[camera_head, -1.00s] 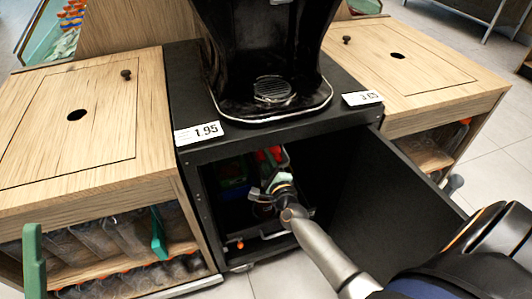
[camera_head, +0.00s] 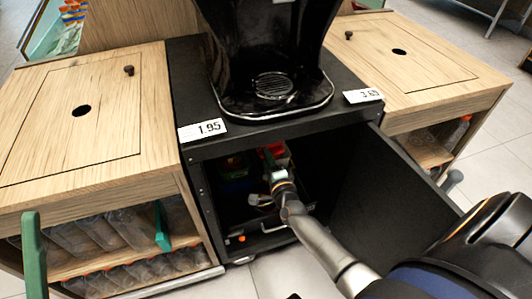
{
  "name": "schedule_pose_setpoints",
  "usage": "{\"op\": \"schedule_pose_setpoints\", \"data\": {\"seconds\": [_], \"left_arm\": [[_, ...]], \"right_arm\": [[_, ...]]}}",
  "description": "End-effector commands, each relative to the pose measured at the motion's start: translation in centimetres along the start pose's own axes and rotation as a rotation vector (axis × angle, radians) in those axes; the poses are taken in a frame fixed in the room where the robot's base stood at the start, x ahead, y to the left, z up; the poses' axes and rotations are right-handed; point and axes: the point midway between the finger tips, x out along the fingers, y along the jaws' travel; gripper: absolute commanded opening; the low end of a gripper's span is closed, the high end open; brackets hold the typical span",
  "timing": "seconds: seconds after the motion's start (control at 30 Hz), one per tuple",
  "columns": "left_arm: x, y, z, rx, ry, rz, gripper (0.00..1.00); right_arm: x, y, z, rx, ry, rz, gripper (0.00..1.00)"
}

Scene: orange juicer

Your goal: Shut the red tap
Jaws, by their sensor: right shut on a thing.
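The red tap (camera_head: 272,150) shows only as a small red patch inside the open black cabinet under the juicer, just beyond my right gripper. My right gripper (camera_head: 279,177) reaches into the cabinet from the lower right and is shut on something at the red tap. The fingertips are small and dark there, and the gripper hides much of the tap, so its exact turn cannot be told. My left gripper is not in view.
The black cabinet door (camera_head: 375,190) stands open to the right of my arm. The black juicer (camera_head: 270,50) stands on top. Wooden counters (camera_head: 85,110) with bottles flank the cabinet. An orange thing (camera_head: 241,239) lies low at the cabinet front.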

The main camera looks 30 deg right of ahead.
Motion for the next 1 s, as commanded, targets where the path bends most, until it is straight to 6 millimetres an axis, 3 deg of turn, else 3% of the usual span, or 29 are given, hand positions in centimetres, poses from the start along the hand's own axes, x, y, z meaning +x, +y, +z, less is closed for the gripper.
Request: {"op": "schedule_pose_setpoints", "data": {"seconds": [0.27, 0.3, 0.53, 0.83, 1.0], "left_arm": [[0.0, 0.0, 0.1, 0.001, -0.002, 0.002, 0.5], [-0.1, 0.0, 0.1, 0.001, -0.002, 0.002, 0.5], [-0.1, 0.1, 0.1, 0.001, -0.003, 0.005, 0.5], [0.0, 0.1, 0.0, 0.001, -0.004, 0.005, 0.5], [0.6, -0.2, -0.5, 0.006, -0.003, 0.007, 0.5]], "right_arm": [[0.0, 0.1, -0.2, -0.005, 0.004, 0.001, 0.0], [0.0, 0.1, -0.2, -0.005, 0.004, 0.001, 0.21], [0.0, 0.1, -0.1, -0.003, 0.002, 0.0, 0.47], [-0.2, 0.0, -0.1, -0.001, 0.001, 0.001, 0.47], [-2.2, -0.1, -0.1, -0.002, 0.0, 0.004, 0.47]]}}
